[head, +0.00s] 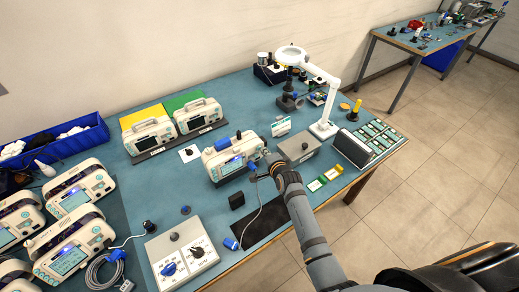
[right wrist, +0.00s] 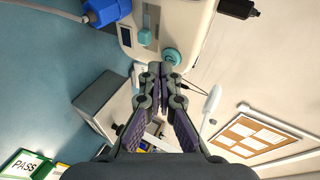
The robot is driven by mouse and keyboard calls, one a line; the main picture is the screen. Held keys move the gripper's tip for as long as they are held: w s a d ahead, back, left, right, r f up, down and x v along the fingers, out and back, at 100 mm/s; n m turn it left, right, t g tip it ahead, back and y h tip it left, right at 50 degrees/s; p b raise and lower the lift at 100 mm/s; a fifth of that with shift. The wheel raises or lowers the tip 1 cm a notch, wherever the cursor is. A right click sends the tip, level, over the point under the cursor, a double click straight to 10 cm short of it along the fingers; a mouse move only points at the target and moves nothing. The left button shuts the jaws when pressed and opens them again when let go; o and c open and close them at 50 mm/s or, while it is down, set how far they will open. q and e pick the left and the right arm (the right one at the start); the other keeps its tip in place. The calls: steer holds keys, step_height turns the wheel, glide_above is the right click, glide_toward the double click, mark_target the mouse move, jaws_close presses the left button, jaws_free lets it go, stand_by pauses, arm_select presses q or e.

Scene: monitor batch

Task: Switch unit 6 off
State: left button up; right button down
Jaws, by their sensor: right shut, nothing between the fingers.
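A white monitor (head: 232,160) stands alone near the middle of the blue table, with its screen lit; no unit number is readable. My right gripper (head: 264,166) is at the monitor's right side, shut and empty. In the right wrist view, the monitor's pale casing (right wrist: 190,22) fills the top, with a round teal knob (right wrist: 172,57) on it. The fingertips of my right gripper (right wrist: 162,74) point at the casing just beside this knob; I cannot tell whether they touch. My left gripper is not in view.
More monitors (head: 66,246) crowd the left, and two (head: 150,134) stand at the back. A grey box (head: 298,148) is right of the gripper. A magnifier lamp (head: 322,128) stands behind it.

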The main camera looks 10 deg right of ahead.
steer(key=shift+w+a, duration=0.15)
steer(key=shift+w, duration=0.1)
stand_by(0.7)
steer(key=shift+s+d+p, duration=0.3)
steer(key=shift+s+p, duration=0.35)
steer(key=shift+s, duration=0.1)
steer(key=s+p, duration=0.1)
steer(key=s+d+p, duration=0.1)
steer(key=s, duration=0.2)
steer(key=shift+s+d+p, duration=0.35)
steer(key=shift+p, duration=0.05)
